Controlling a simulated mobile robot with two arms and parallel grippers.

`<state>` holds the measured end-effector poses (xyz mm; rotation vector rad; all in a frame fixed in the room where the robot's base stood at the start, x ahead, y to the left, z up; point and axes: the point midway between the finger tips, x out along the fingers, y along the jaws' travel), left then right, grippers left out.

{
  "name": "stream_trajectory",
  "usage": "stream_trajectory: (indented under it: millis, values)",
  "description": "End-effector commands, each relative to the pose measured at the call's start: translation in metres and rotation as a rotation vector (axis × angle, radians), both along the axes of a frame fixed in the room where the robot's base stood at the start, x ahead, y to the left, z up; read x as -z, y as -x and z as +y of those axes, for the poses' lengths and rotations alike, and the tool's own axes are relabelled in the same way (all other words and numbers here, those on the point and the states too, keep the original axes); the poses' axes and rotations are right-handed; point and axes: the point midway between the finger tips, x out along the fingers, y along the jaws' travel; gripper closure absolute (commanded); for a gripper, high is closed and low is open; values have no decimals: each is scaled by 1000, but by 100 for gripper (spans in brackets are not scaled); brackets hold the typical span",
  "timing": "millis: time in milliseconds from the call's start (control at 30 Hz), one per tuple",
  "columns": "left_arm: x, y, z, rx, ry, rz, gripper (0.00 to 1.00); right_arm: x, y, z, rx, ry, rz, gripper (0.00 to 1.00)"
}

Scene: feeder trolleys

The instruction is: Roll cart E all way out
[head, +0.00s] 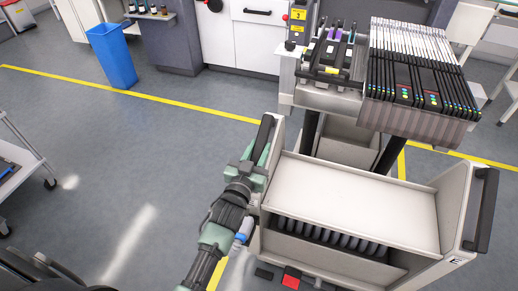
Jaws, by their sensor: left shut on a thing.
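Cart E (352,194) is a light grey trolley with a flat top panel, in the lower right of the head view. An "E" mark (456,261) shows on its right side panel. A black handle (486,210) stands on its right end and another black handle (262,138) on its left end. My left gripper (260,160) is shut on the left handle. Under the top panel is a bay with a row of dark rounded items (335,238). My right gripper is not in view.
A feeder bank (420,60) with many slim feeders stands just behind the cart. A blue bin (113,57) stands at the upper left. A white trolley (20,165) is at the left edge. Open grey floor (130,150) with yellow lines lies left of the cart.

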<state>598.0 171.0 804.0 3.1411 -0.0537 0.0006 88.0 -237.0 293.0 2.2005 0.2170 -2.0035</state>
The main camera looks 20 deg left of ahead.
Motion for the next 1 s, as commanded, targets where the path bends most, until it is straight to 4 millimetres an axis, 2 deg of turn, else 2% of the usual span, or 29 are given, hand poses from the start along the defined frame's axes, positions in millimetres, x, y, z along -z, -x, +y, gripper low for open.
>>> stream_trajectory:
  millis: [633, 1000]
  values:
    - [1, 2, 0, 1, 0, 2, 100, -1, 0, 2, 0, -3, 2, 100]
    - [3, 33, 0, 1, 0, 8, 100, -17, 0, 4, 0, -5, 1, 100]
